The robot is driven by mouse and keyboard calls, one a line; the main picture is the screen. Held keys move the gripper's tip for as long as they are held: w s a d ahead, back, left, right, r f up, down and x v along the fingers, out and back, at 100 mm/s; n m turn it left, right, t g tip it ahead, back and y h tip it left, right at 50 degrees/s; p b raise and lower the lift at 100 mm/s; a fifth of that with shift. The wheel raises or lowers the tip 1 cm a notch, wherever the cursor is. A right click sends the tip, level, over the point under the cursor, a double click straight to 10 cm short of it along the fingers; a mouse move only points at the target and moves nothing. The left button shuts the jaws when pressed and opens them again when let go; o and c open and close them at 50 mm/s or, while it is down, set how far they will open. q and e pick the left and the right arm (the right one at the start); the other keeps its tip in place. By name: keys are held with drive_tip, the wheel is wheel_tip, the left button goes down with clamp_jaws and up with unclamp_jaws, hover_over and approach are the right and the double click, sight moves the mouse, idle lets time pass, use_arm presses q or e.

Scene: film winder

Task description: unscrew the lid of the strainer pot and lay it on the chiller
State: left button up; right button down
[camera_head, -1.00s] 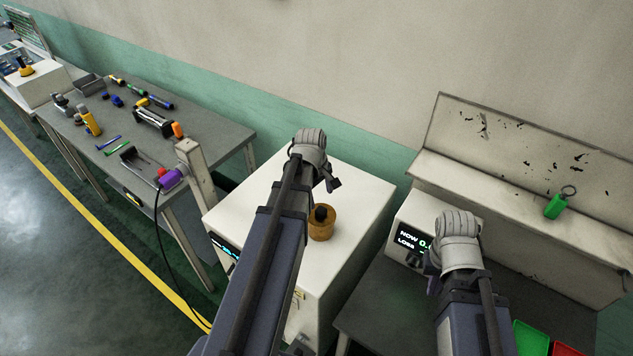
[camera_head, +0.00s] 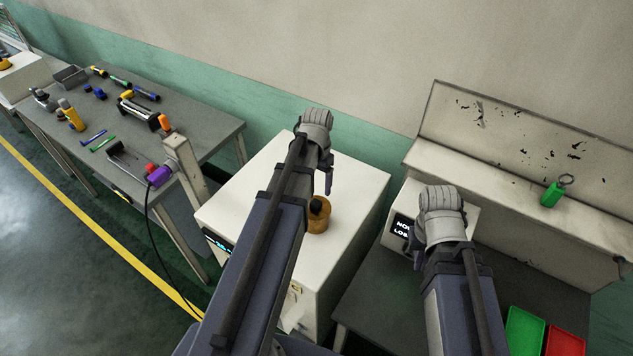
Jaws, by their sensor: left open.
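An amber-brown pot (camera_head: 318,222) with a dark knob-like top (camera_head: 318,206) stands upright on a white cabinet (camera_head: 356,185) with a blue-lit display. The pot looks like the strainer pot and the cabinet like the chiller; no label confirms either. My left gripper (camera_head: 329,186) is open and points down just above and right of the dark top, apart from it as far as I can see. My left wrist and forearm hide part of its fingers and the cabinet's left half. My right gripper (camera_head: 415,254) is mostly hidden behind its wrist, in front of a small display box (camera_head: 464,214).
A grey table (camera_head: 195,122) at left holds several tools and bottles. A post (camera_head: 186,165) with a purple-ended cable stands at its near corner. At right, a green tray (camera_head: 525,332) and a red tray (camera_head: 566,342) lie on a dark bench, and a green tag (camera_head: 551,195) rests on a ledge.

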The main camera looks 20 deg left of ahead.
sight(317, 201)
use_arm(q)
wheel_tip(317, 201, down, 8)
drive_tip(key=b, duration=0.7)
drive_tip(key=shift+r, duration=0.2)
clamp_jaws()
idle(0.7)
